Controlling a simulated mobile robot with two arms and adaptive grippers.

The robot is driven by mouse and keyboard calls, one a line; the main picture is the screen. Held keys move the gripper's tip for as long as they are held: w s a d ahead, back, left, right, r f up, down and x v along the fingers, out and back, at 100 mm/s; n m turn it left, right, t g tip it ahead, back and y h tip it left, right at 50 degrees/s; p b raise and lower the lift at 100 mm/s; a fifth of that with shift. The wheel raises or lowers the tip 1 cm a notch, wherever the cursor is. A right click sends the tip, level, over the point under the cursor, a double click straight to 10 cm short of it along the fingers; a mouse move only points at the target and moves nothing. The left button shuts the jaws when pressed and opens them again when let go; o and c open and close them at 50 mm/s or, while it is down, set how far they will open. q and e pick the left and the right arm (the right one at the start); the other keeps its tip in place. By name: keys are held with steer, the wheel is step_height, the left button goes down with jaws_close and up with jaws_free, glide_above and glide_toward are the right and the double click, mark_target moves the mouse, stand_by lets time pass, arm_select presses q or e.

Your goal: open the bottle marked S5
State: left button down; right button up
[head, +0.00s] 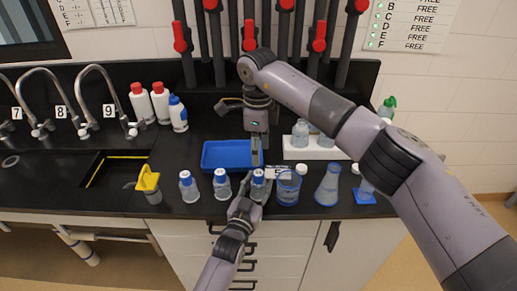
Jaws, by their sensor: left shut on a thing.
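Three small clear bottles with blue caps stand in a row near the counter's front edge: a left one (188,188), a middle one (221,185) and a right one (258,181). Their marks are too small to read, so I cannot tell which is S5. My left gripper (256,190) reaches in from below and is shut on the right bottle, which is upright with its cap on. My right gripper (257,158) points down just above that cap. I cannot tell whether its fingers touch the cap or how far apart they are.
A blue tray (222,154) lies behind the bottles. A blue beaker (288,187) and a flask (327,186) stand close on the right.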

mark_target(259, 172)
steer(key=m, duration=0.9)
steer(key=shift+m, duration=0.3)
steer(key=m, duration=0.9)
steer(key=shift+m, duration=0.3)
steer(key=m, duration=0.5)
steer(key=shift+m, duration=0.4)
steer(key=m, duration=0.3)
steer(key=shift+m, duration=0.4)
steer(key=m, duration=0.5)
steer(key=shift+m, duration=0.3)
steer(key=m, duration=0.4)
steer(key=shift+d, duration=0.1)
steer(key=shift+f, duration=4.05)
steer(key=shift+c, duration=0.6)
